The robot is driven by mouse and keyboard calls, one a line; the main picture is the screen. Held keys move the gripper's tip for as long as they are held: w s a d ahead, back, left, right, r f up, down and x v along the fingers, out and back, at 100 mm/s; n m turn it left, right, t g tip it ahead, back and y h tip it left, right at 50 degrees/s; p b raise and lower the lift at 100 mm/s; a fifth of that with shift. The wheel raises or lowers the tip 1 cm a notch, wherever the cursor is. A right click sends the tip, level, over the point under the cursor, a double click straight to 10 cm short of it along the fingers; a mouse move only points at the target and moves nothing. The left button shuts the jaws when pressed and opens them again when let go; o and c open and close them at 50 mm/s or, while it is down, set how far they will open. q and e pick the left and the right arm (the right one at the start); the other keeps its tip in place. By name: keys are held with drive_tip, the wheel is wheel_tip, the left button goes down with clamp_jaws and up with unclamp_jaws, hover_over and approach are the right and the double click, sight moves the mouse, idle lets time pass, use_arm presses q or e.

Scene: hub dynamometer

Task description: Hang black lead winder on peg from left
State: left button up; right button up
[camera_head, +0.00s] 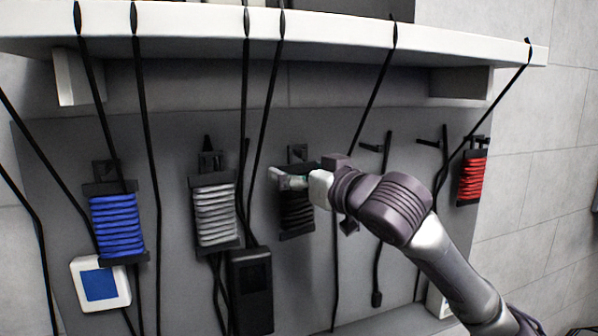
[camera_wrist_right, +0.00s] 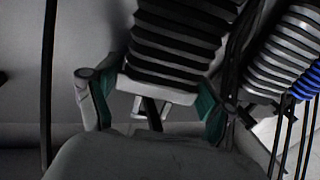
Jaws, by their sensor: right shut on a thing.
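The black lead winder (camera_head: 297,213) is upright in front of the grey panel, below a black peg bracket (camera_head: 298,152), third from the left. My right gripper (camera_head: 296,180) comes in from the right and is shut on its upper part, covering some of it. In the right wrist view the black winder (camera_wrist_right: 180,45) has its end bar between the green-padded fingers of my right gripper (camera_wrist_right: 155,100). I cannot tell whether the winder is seated on the peg. My left gripper is not in view.
The blue winder (camera_head: 117,225) and grey winder (camera_head: 215,215) hang to the left, the red winder (camera_head: 473,178) at far right. Pegs (camera_head: 372,148) (camera_head: 428,142) to the right have no winder. Black cables hang from the white shelf (camera_head: 330,42). A black box (camera_head: 251,290) hangs lower left.

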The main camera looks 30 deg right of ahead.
idle(0.4)
drive_tip(key=o, duration=1.6)
